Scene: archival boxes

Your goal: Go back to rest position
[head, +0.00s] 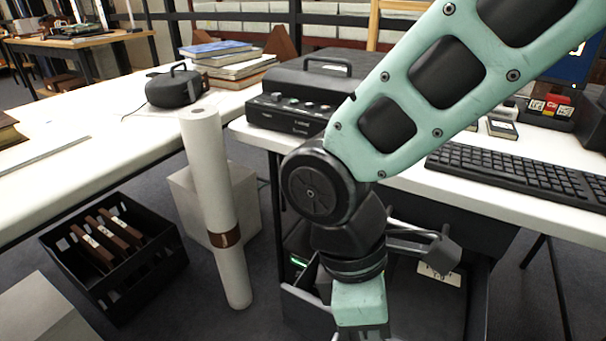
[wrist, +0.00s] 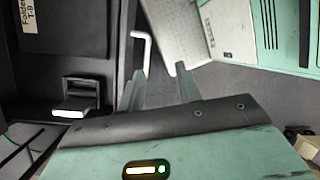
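My gripper (wrist: 160,88) shows in the wrist view with its two fingers apart and nothing between them. In the head view my green arm comes down from the upper right, and its wrist end hangs low in front of the white desk (head: 250,130). The fingertips are hidden in the head view. A dark box (wrist: 70,30) with a "Folders" label lies to the left of the fingers in the wrist view. A dark container with a white label (head: 440,275) stands behind my wrist in the head view.
A tall white roll (head: 209,180) with a brown band stands left of my arm, before a pale box (head: 250,205). A black crate (head: 150,262) holding brown folders sits on the floor. A black device (head: 290,112) and keyboard (head: 515,172) are on the desk.

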